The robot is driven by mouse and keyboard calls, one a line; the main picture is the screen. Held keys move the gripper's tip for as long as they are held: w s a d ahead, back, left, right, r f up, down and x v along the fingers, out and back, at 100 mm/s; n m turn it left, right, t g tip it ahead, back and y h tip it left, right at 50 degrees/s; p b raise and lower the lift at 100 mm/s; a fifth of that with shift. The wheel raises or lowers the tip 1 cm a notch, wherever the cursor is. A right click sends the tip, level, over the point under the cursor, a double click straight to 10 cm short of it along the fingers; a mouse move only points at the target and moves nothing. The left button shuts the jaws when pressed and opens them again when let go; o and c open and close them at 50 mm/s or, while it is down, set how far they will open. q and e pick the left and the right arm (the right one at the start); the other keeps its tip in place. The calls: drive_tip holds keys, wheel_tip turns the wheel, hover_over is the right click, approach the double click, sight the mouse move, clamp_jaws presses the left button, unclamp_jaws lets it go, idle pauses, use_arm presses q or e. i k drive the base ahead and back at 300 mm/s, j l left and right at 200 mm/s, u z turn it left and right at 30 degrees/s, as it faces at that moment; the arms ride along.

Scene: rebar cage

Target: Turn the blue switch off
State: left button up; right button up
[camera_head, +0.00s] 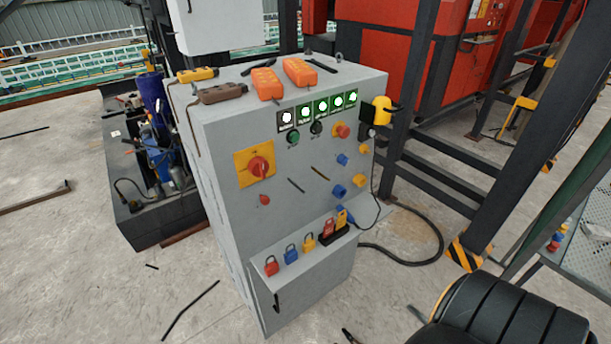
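A grey control cabinet (232,225) stands in the middle of the camera_head view, its sloped panel facing me. Two blue switch-like parts sit on the panel's right side: a small upper one (342,160) and a larger lower one (339,191). Their exact turned positions are too small to tell. A red rotary switch on a yellow plate (258,167) is at the panel's left. Neither of my grippers can be made out in this view, and nothing is seen touching the blue parts.
A lower ledge holds red, blue (291,254) and yellow padlocks. Orange and yellow remotes (266,83) lie on top. A row of lit indicators (322,108) crosses the panel. Dark steel posts (412,85) and a black cable (436,235) are to the right. Floor in front is mostly clear.

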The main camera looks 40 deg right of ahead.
sight(342, 159)
drive_tip(key=z, duration=1.5)
